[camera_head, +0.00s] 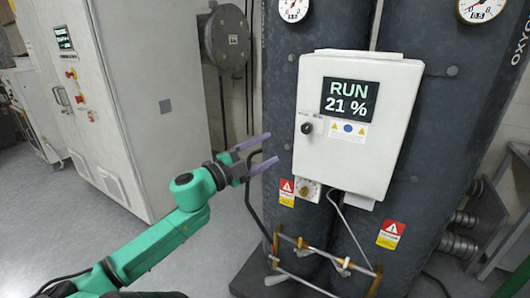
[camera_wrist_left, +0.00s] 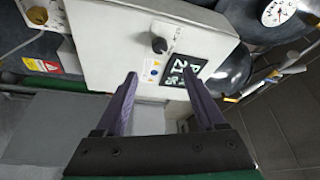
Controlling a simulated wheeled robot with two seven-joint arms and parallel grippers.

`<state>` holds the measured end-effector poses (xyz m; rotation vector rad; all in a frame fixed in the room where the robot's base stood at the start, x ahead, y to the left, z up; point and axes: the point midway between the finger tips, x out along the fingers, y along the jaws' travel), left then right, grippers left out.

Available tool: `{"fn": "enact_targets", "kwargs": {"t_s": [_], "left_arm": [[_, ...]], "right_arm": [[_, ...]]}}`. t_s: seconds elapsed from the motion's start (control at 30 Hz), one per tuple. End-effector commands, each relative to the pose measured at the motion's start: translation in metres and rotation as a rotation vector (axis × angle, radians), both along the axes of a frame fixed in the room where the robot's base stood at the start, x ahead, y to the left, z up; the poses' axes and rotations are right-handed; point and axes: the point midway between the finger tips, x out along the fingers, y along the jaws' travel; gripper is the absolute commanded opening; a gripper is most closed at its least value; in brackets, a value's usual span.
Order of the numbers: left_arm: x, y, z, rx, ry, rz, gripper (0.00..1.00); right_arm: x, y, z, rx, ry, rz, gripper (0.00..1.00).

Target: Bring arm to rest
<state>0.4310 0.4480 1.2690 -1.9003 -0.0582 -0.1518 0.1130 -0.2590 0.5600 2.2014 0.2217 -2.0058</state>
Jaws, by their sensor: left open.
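My left gripper (camera_head: 273,149) is open and empty, its two purple fingers pointing right, just left of a white control box (camera_head: 390,130). The box is fixed to the front of the dark tanks. Its screen (camera_head: 350,101) reads RUN 21 %. A black knob (camera_head: 307,128) sits left below the screen. In the left wrist view, my left gripper (camera_wrist_left: 160,75) has its fingers spread, with the white box (camera_wrist_left: 105,40), its knob (camera_wrist_left: 159,45) and screen (camera_wrist_left: 180,73) beyond them. No contact shows. My right gripper is not in view.
Dark tanks (camera_head: 280,75) stand behind the box. Brass-ended pipes (camera_head: 300,242) and a thin hose run low in front of them. A grey cabinet (camera_head: 150,95) stands at the left. Grey floor (camera_head: 225,235) is open between cabinet and tanks.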

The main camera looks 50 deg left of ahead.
Motion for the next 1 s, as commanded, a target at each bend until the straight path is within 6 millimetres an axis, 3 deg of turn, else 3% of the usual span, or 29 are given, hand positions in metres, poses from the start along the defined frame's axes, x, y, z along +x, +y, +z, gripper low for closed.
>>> {"fn": "enact_targets", "kwargs": {"t_s": [0.43, 0.57, 0.67, 0.8, 0.87, 0.9, 1.0], "left_arm": [[0.001, 0.002, -0.002, -0.004, 0.002, 0.004, 0.71], [-0.001, 0.03, -0.036, -0.07, 0.04, 0.072, 0.71], [-0.009, 0.074, -0.103, -0.186, 0.115, 0.19, 0.71], [-0.035, 0.118, -0.228, -0.374, 0.261, 0.364, 0.71], [-0.05, 0.124, -0.283, -0.449, 0.33, 0.426, 0.71], [-0.061, 0.125, -0.32, -0.496, 0.378, 0.466, 0.71], [-0.09, 0.113, -0.411, -0.606, 0.509, 0.552, 0.71]], "right_arm": [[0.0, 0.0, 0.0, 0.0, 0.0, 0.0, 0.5], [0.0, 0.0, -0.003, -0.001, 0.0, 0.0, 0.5], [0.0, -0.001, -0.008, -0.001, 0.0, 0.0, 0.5], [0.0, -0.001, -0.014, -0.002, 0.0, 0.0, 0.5], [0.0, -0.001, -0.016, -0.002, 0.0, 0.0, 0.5], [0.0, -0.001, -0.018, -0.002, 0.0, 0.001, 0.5], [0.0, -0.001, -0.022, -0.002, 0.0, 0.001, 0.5]]}}
